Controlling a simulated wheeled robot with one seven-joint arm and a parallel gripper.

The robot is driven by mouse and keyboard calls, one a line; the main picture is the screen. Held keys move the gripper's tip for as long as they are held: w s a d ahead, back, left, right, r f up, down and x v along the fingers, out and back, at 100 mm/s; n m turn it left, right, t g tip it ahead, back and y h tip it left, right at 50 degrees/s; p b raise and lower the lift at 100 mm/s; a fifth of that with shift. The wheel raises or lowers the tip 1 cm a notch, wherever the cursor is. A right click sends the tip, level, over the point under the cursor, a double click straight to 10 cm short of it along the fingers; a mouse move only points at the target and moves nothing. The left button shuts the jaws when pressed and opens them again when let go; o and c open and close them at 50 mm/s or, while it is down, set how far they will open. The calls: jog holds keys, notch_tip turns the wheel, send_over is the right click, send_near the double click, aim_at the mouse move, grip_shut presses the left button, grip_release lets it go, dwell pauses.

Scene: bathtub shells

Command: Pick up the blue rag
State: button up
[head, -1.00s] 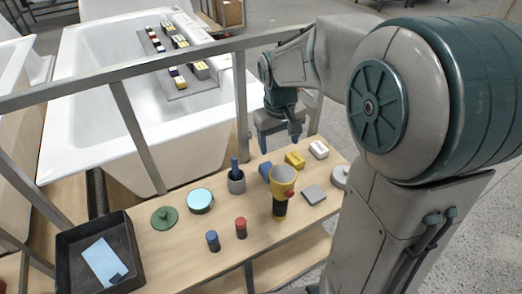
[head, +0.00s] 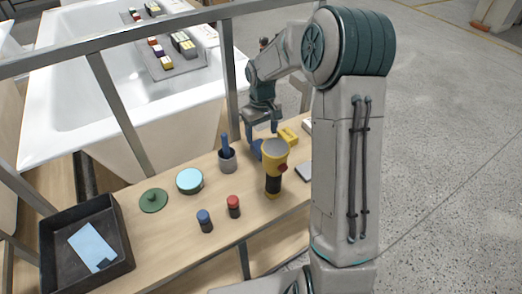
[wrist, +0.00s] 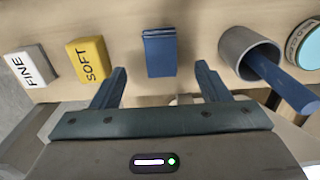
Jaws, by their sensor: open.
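The blue rag (wrist: 160,52) is a small folded block lying on the wooden bench. In the head view the blue rag (head: 256,150) is partly hidden behind the yellow-and-black tool. My gripper (wrist: 160,75) is open and empty. In the wrist view its two fingers point toward the rag, one to each side of its near end, with the rag between and just beyond the tips. In the head view my gripper (head: 262,136) hangs at the rag; whether the tips touch the bench cannot be told.
A yellow SOFT block (wrist: 88,60) and a white FINE block (wrist: 30,67) lie left of the rag. A grey cup (wrist: 247,52) with a blue-handled item is close on the right. The yellow-and-black tool (head: 274,165) stands near. A dark tray (head: 120,235) is at far left.

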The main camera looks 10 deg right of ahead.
aim_at(260, 145)
jog(key=f, duration=0.7)
jog(key=shift+w+a+f+b, duration=0.15)
jog(key=shift+w+f+b, duration=0.1)
jog(key=shift+w+b, duration=0.05)
jog(key=shift+c, duration=0.3)
jog(key=c, duration=1)
